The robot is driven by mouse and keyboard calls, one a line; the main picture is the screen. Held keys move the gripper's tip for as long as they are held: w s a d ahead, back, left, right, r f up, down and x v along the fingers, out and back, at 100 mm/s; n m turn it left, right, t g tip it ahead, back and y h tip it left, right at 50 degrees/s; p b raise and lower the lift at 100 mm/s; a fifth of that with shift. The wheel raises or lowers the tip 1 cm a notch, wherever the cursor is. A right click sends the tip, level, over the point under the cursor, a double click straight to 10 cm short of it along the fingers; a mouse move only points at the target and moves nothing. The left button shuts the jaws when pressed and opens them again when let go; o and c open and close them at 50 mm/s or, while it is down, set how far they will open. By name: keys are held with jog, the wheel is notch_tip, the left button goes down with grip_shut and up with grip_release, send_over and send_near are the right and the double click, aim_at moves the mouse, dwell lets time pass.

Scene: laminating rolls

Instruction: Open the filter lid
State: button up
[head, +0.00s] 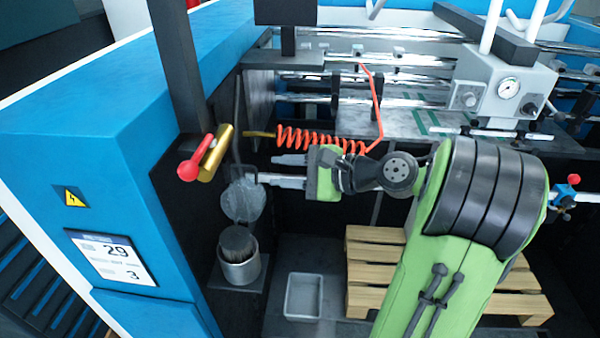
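The filter is a grey cup (240,272) with a dark ribbed cartridge (237,243) standing up in it, low on the machine's dark side. A round, translucent grey disc, which looks like the filter lid (242,201), stands tilted up above the cup, so the cartridge top is uncovered. My gripper (268,169) reaches in from the right, just above and right of the lid. Its two metal fingers are apart with nothing seen between them. The lower fingertip is close to the lid's upper right edge; I cannot tell whether they touch.
A red-knobbed lever (190,171) on a brass valve is up left. An orange coiled hose (320,140) hangs just above my gripper. A grey bin (304,296) and a wooden pallet (375,273) lie below. A blue panel (110,130) borders the left; rollers (360,80) run behind.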

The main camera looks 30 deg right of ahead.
jog(key=p+v, duration=0.1)
jog(key=v, duration=0.3)
jog(key=shift+r, duration=0.1)
dwell(0.3)
jog(key=s+a+f+n+g+h+b, duration=0.35)
jog(key=a+f+n+g, duration=0.25)
jog(key=a+f+n, duration=0.4)
jog(key=s+f+n+h+b, duration=0.2)
jog(key=s+n, duration=0.2)
jog(key=s, duration=0.3)
jog(key=s+f+n+h+b, duration=0.2)
jog(key=s+n+h+b, duration=0.1)
jog(key=s, duration=0.3)
jog(key=shift+s+f+n, duration=0.4)
jog(key=shift+n, duration=0.4)
